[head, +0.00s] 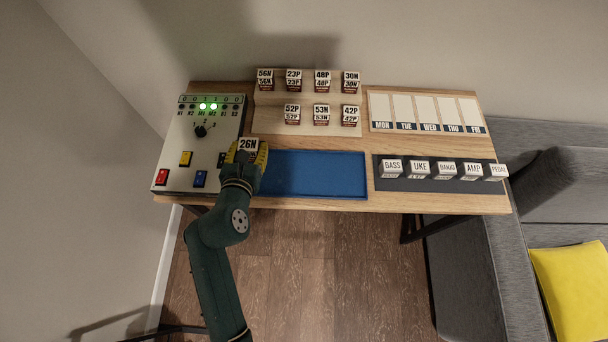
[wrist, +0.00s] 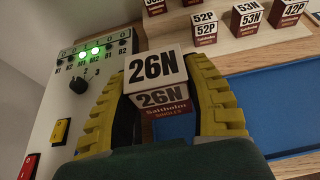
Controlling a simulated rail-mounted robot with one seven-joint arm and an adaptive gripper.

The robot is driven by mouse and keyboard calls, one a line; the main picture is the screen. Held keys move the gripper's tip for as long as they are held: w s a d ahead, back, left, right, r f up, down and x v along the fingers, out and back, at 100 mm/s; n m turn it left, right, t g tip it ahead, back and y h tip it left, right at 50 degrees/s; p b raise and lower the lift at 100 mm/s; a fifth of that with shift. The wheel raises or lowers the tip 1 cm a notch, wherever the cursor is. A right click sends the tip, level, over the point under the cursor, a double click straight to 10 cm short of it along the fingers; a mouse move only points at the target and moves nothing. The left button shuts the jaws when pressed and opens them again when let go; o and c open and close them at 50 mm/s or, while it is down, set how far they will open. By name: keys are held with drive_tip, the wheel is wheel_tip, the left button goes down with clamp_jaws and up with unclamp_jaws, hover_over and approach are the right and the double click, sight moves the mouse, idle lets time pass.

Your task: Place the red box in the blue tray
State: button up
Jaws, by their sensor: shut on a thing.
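My gripper (head: 247,158) has yellow ribbed fingers and is shut on a small box (head: 248,145) with a white top marked 26N. In the wrist view the box (wrist: 157,72) sits between both fingers, with a dark red lower label on its front. The blue tray (head: 315,174) lies flat and empty at the middle front of the table; its floor also shows at right in the wrist view (wrist: 280,105). The held box is at the tray's left end, between it and the switch panel. Its height above the table is hard to tell.
A white switch panel (head: 205,150) with lit green lamps stands close left. Similar dark red and white boxes (head: 292,114) stand on a wooden riser behind the tray. A weekday rack (head: 425,112) and a dark strip with several labelled blocks (head: 440,168) are at right.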

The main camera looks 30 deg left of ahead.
drive_tip(key=shift+w+a, duration=0.1)
drive_tip(key=shift+a, duration=0.05)
wheel_tip(320, 180, down, 10)
drive_tip(key=b, duration=0.5)
drive_tip(key=shift+f, duration=0.1)
drive_tip(key=o, duration=1.2)
drive_tip(key=shift+f, duration=0.1)
